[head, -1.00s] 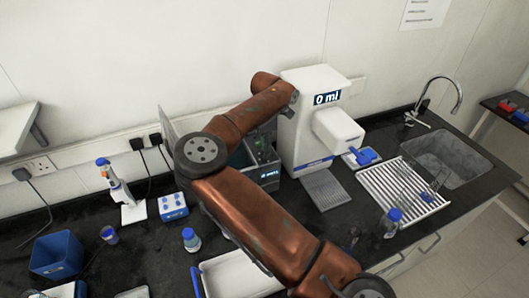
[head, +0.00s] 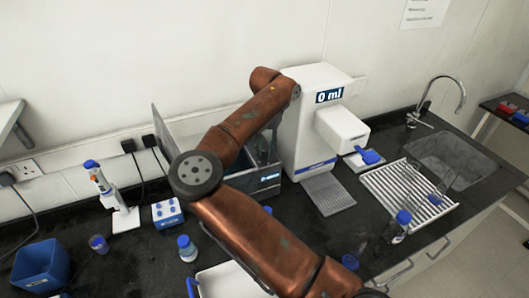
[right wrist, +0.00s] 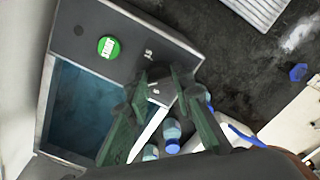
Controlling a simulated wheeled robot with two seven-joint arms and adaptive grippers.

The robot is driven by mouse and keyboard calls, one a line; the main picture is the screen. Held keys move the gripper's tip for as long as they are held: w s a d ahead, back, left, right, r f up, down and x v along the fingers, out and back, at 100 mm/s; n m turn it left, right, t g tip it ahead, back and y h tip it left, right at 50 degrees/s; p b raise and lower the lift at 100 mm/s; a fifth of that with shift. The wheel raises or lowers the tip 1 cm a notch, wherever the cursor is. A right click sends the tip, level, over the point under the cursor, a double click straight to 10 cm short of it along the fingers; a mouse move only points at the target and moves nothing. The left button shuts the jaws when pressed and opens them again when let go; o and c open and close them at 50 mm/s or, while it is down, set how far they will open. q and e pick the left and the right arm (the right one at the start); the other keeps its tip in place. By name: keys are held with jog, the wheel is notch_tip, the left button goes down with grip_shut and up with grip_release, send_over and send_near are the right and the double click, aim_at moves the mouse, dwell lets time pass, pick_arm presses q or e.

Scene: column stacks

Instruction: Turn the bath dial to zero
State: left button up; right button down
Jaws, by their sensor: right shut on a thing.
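The grey water bath (head: 160,120) stands against the back wall, partly hidden behind my right arm. Its small lit display (head: 270,178) shows on the front, too small to read. In the right wrist view the bath's panel (right wrist: 90,28) carries a green round button (right wrist: 109,47), beside the blue water (right wrist: 80,110). My right gripper (right wrist: 162,78) has its green fingers at the panel edge, shut on what looks like the dark bath dial; the fingers mostly hide it, so its setting cannot be read. My left gripper is not in view.
A white dispenser (head: 315,110) reading "0 ml" stands right of the bath. A drying rack (head: 405,195) and sink (head: 450,160) lie further right. Blue-capped bottles (head: 187,248), a blue-dotted block (head: 167,213) and a pipette stand (head: 125,220) are in front and left.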

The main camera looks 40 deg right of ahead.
jog(key=n, duration=0.3)
jog(key=shift+n+b, duration=0.4)
jog(key=n, duration=0.3)
jog(key=shift+r+n, duration=0.1)
jog(key=shift+n, duration=0.2)
jog(key=n, duration=0.3)
jog(key=shift+n+b, duration=0.3)
jog(key=n, duration=0.3)
jog(key=shift+n, duration=0.3)
jog(key=n, duration=0.6)
jog(key=shift+r, duration=0.1)
jog(key=n, duration=0.6)
jog(key=shift+w+p, duration=0.1)
jog(key=shift+p, duration=0.25)
jog(key=shift+n, duration=0.3)
jog(key=c, duration=1.7)
grip_release()
